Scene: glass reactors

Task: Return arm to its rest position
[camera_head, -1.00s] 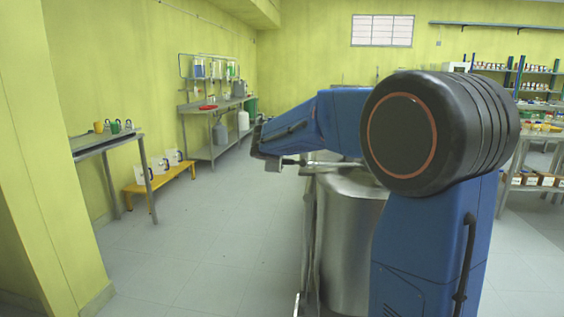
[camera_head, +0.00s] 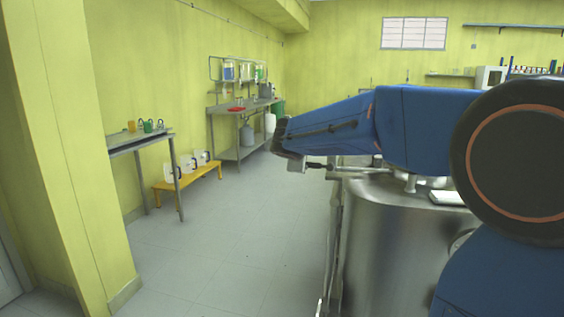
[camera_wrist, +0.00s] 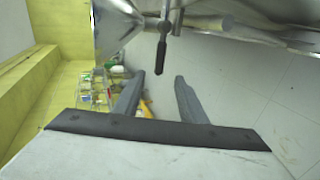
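My arm reaches across the right of the head view, over a large steel vessel (camera_head: 385,250). My gripper shows in the wrist view (camera_wrist: 158,82). Its two grey fingers stand apart with nothing between them. A dark handle (camera_wrist: 161,55) hanging from a steel rod shows beyond the fingertips, close to them in the picture but not held. In the head view the gripper's fingers are not clearly seen. The steel vessel's edge also shows at the top of the wrist view (camera_wrist: 118,25).
A small table (camera_head: 140,140) with cups and a low yellow bench (camera_head: 190,186) with white jugs stand along the left wall. A steel bench (camera_head: 240,109) stands further back. A yellow pillar (camera_head: 75,160) is at the near left. The grey floor (camera_head: 245,235) between is clear.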

